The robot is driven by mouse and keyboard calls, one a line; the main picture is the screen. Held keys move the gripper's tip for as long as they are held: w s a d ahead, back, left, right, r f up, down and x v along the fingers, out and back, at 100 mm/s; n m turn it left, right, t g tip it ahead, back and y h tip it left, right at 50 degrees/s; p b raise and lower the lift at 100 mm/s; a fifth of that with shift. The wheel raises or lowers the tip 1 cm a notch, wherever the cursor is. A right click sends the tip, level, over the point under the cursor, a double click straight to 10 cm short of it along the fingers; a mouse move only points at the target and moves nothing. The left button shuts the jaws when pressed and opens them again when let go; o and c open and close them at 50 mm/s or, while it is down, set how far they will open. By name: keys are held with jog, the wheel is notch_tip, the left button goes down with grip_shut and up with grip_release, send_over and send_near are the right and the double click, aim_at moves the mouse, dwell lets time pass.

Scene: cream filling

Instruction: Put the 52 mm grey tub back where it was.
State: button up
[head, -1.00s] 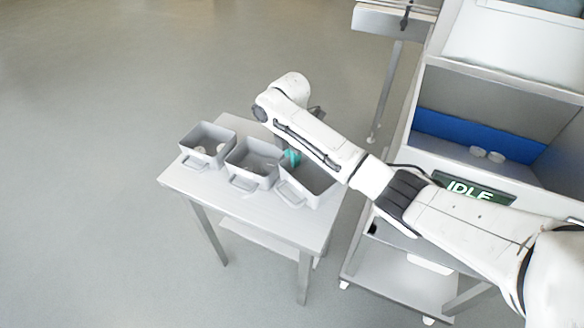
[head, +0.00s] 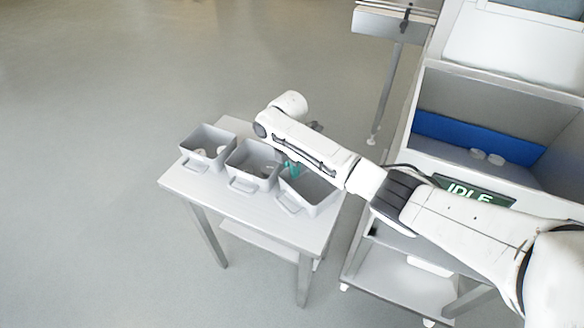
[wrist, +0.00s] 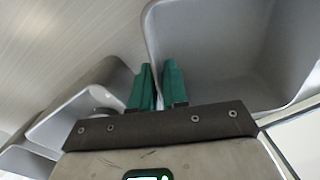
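Three grey open-topped tubs with front handles stand in a row on a small table: a left tub (head: 222,158), a middle tub (head: 233,170) and a right tub (head: 318,202). I see no size marks on them. My gripper (head: 292,168) has teal fingers at the left back part of the right tub. In the wrist view the fingers (wrist: 158,72) are close together, with the right tub's wall (wrist: 149,40) running down between them, so they look shut on it. The right tub looks empty and level, on or just above the table. My arm hides its back edge.
The small table (head: 255,212) has bare top in front of the tubs. Pale round pieces (head: 198,153) lie in the left tub. A cart with a blue-backed bay (head: 465,137) and an IDLE screen (head: 470,192) stands at the right, beside the table.

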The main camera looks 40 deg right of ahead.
jog(key=shift+o, duration=0.2)
notch_tip(320, 180, up, 12)
jog(key=s+a+f+m+t+y, duration=0.1)
jog(key=s+a+f+m, duration=0.35)
jog(key=a, duration=0.55)
jog(key=s+a+f+m+t+y, duration=0.1)
jog(key=s+a+f+m+y, duration=0.2)
jog(key=a+f, duration=0.5)
jog(key=s+d+m+h, duration=0.1)
jog(key=s+m, duration=0.4)
jog(key=s, duration=0.8)
jog(key=s+d+f+m+h, duration=0.1)
jog(key=s+m, duration=0.4)
jog(key=s, duration=0.8)
jog(key=shift+d+f+h+b, duration=0.25)
jog(key=shift+d+h+b, duration=0.15)
jog(key=shift+d+h, duration=0.55)
jog(key=shift+s+a+m, duration=0.1)
jog(key=shift+a+m, duration=0.05)
jog(key=shift+m, duration=0.1)
